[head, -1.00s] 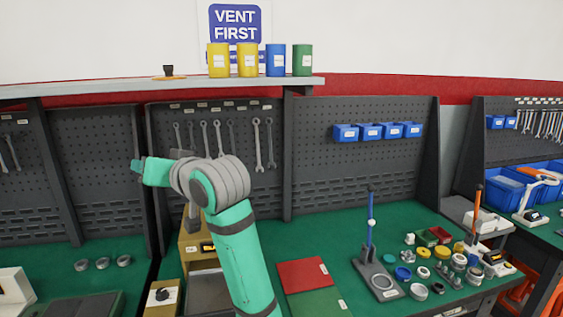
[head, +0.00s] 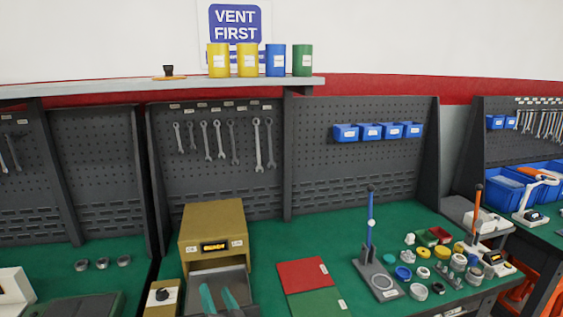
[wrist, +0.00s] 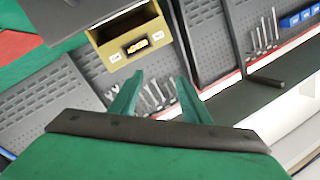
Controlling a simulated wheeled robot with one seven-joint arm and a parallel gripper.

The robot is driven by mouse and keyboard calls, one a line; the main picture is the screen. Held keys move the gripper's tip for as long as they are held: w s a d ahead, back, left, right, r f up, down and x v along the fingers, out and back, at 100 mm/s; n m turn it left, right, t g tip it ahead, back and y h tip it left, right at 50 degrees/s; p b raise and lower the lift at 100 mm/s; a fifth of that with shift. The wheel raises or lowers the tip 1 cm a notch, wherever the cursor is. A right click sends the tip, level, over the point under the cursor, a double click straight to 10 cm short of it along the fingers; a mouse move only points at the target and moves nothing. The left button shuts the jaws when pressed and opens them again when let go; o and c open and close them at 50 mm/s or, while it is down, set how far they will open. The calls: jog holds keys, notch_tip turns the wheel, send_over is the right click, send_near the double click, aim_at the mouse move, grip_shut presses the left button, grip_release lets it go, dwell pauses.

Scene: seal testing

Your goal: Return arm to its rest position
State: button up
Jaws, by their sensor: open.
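My gripper (wrist: 160,78) shows in the wrist view with its two teal fingers spread apart and nothing between them. In the head view only the tips of my gripper (head: 217,292) show at the bottom edge, in front of the grey tray below the tan box. The rest of my arm is out of the head view. The wrist view is strongly tilted.
The tan box (head: 213,225) with a small display stands on the green bench, a grey tray (head: 222,276) before it. A red and green mat (head: 303,273), a blue-handled lever press (head: 370,230) and several small rings are to the right. Wrenches hang on the pegboard behind.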

jog(key=s+d+f+m+h, duration=0.1)
jog(key=s+d+f+h, duration=0.1)
jog(key=s+d+f, duration=0.35)
jog(key=s+d+f+h, duration=0.1)
jog(key=s+d+f, duration=0.1)
jog(key=s+f, duration=0.5)
jog(key=s+d+f+m+h, duration=0.1)
jog(key=s+d+f+h, duration=0.15)
jog(key=s+f, duration=0.35)
jog(key=s+d+r+n+h, duration=0.1)
jog(key=s+d, duration=0.2)
jog(key=s, duration=1)
jog(key=s+d+r+n+h, duration=0.1)
jog(key=s+d, duration=0.3)
jog(key=s, duration=1)
jog(key=shift+s+r+n, duration=0.15)
jog(key=shift+s+n, duration=0.15)
jog(key=shift+n, duration=0.3)
jog(key=shift+d+h, duration=0.1)
jog(key=shift+h, duration=0.15)
jog(key=shift+c, duration=0.6)
